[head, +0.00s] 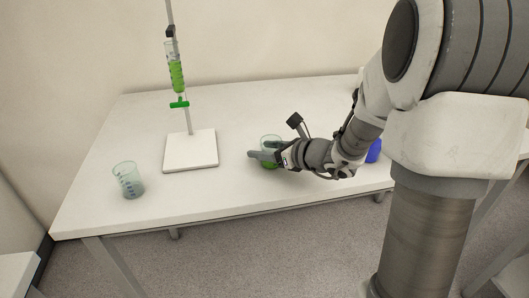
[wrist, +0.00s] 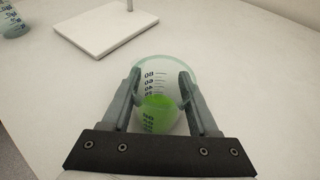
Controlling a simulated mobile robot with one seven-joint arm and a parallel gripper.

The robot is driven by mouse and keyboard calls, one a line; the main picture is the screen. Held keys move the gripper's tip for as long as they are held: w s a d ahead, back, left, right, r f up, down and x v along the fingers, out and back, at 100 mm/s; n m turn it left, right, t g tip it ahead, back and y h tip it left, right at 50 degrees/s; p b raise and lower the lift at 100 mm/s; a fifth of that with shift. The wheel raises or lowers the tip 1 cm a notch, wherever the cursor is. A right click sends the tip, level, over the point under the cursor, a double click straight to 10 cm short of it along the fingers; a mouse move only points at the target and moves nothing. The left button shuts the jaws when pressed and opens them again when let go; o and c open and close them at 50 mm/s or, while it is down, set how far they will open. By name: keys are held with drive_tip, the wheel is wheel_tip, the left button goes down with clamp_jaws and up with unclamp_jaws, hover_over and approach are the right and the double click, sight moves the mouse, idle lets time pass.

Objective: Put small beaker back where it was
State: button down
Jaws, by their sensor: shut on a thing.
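A small clear beaker with green liquid (wrist: 158,112) is between the two fingers of my gripper (wrist: 163,98). In the head view the beaker (head: 270,142) is at the middle of the white table, partly hidden by the gripper (head: 266,155). My gripper is shut on it from the right. The beaker looks upright; I cannot tell whether its base touches the table. Another beaker (head: 128,180) with a greyish bottom stands at the left front of the table; its edge shows at the wrist view's top left (wrist: 14,18).
A stand with a white base (head: 190,152) holds a burette of green liquid (head: 176,75) with a green tap, between the two beakers. A blue object (head: 374,151) is partly hidden behind my arm. The table (head: 110,125) is clear at the back left.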

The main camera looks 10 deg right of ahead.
drive_tip(key=shift+f, duration=0.15)
drive_tip(key=shift+c, duration=0.8)
unclamp_jaws()
drive_tip(key=shift+r, duration=0.2)
drive_tip(key=shift+r, duration=0.2)
drive_tip(key=p+v, duration=0.2)
drive_tip(key=v, duration=1)
drive_tip(key=shift+f+p, duration=0.2)
drive_tip(key=shift+p, duration=0.2)
